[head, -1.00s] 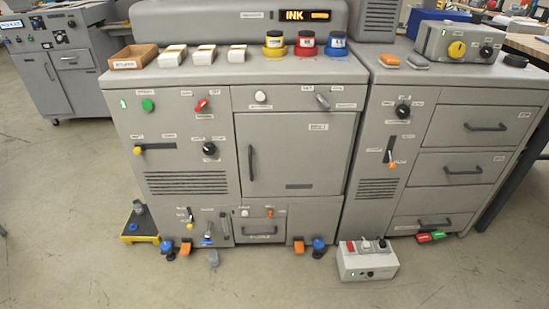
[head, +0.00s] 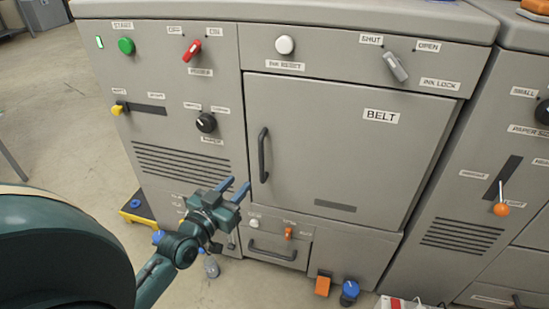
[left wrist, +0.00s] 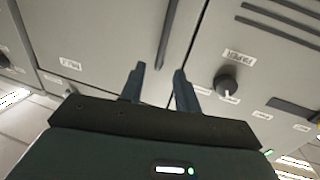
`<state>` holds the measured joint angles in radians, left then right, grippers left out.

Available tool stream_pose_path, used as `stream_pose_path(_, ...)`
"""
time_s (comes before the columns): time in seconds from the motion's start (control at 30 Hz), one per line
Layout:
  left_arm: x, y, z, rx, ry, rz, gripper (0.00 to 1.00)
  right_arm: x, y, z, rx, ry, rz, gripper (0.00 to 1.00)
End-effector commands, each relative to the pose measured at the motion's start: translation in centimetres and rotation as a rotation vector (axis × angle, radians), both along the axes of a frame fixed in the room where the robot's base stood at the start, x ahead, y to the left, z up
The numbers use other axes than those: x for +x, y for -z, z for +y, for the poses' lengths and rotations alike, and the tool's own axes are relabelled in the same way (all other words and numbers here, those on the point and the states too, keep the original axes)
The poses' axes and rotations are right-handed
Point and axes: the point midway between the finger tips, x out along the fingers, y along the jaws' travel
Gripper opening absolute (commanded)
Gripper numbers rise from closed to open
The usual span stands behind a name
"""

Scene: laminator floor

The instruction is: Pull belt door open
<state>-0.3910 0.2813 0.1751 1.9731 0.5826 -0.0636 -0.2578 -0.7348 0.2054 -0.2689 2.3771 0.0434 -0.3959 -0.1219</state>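The belt door (head: 340,150) is a grey panel labelled BELT on the front of the grey machine, and it is closed. Its dark vertical handle (head: 263,155) is near the door's left edge. My left gripper (head: 234,187) is open and empty, with blue fingers, left of and below the handle in the head view. In the left wrist view, the handle (left wrist: 167,38) lies beyond the gap between the open fingertips (left wrist: 157,75), apart from them. My right gripper is not in view.
An ink lock knob (head: 397,67) and a white button (head: 285,45) sit above the door. A small drawer (head: 272,252) is below it. Orange (head: 322,286) and blue (head: 349,292) pedals are on the floor. Open floor lies to the left.

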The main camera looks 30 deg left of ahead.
Motion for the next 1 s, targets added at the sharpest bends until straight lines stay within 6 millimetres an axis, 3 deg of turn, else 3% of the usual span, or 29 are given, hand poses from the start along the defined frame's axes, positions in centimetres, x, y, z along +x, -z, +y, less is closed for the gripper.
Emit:
stream_pose_path(0.23, 1.7, -0.1, 0.7, -0.002, -0.013, -0.023, 0.32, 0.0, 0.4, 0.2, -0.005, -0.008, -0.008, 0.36)
stream_pose_path(0.7, 10.6, 0.1, 1.0, -0.002, -0.011, -0.021, 0.32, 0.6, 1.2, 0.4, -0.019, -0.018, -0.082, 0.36)
stream_pose_path(1.0, 13.2, 0.0, 1.1, -0.002, -0.010, -0.019, 0.32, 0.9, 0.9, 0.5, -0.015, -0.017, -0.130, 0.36)
